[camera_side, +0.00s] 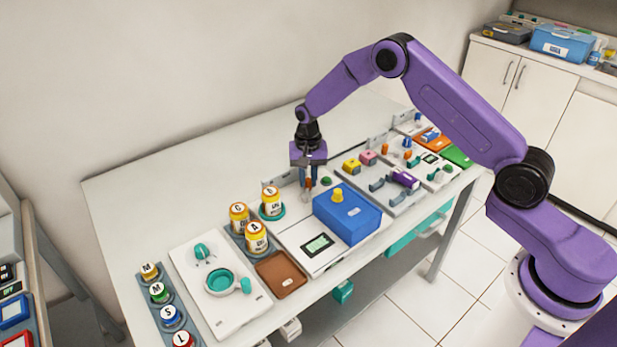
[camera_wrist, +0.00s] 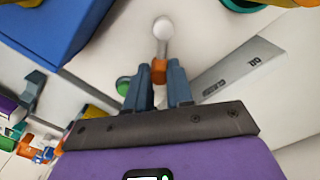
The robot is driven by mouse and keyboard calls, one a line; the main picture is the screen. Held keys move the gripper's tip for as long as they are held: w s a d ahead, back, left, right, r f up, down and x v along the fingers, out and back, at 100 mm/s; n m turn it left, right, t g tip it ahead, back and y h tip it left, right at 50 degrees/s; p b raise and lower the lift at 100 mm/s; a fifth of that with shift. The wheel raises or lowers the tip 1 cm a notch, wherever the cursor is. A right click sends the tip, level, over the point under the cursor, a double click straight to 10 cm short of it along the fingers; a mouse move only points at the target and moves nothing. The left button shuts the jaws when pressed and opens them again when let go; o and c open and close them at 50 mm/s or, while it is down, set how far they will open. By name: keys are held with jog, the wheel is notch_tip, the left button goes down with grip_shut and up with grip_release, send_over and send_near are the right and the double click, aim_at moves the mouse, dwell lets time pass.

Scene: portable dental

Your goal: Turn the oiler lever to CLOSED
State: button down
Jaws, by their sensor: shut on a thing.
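My gripper (camera_side: 308,178) reaches down to the back of the white table, beside the blue box. In the wrist view its two blue-grey fingers (camera_wrist: 159,82) are shut on a small orange piece (camera_wrist: 159,70), which looks like part of the oiler lever. A grey stem runs from it to a white ball (camera_wrist: 162,27). The orange piece also shows under my gripper in the side view (camera_side: 308,184). The fingers partly hide the lever's base.
The blue box (camera_side: 347,216) with a yellow knob (camera_side: 338,195) stands close by on the right. A green button (camera_side: 326,181) is next to my gripper. Orange-capped jars (camera_side: 256,238) stand to the left. Yellow and pink blocks (camera_side: 352,166) lie to the right.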

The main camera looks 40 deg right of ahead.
jog(key=n, duration=0.1)
jog(key=a+n, duration=0.1)
jog(key=n, duration=0.1)
jog(key=w+n, duration=0.1)
jog(key=n, duration=0.1)
jog(key=shift+w+a, duration=0.1)
jog(key=shift+a, duration=0.2)
jog(key=shift+w+a+n, duration=0.1)
jog(key=shift+a+n, duration=0.3)
jog(key=shift+n, duration=0.8)
jog(key=shift+w+a+n, duration=0.1)
jog(key=shift+a+n, duration=0.25)
jog(key=shift+n, duration=0.85)
jog(key=c, duration=1)
grip_release()
notch_tip(320, 180, up, 18)
jog(key=shift+f, duration=0.25)
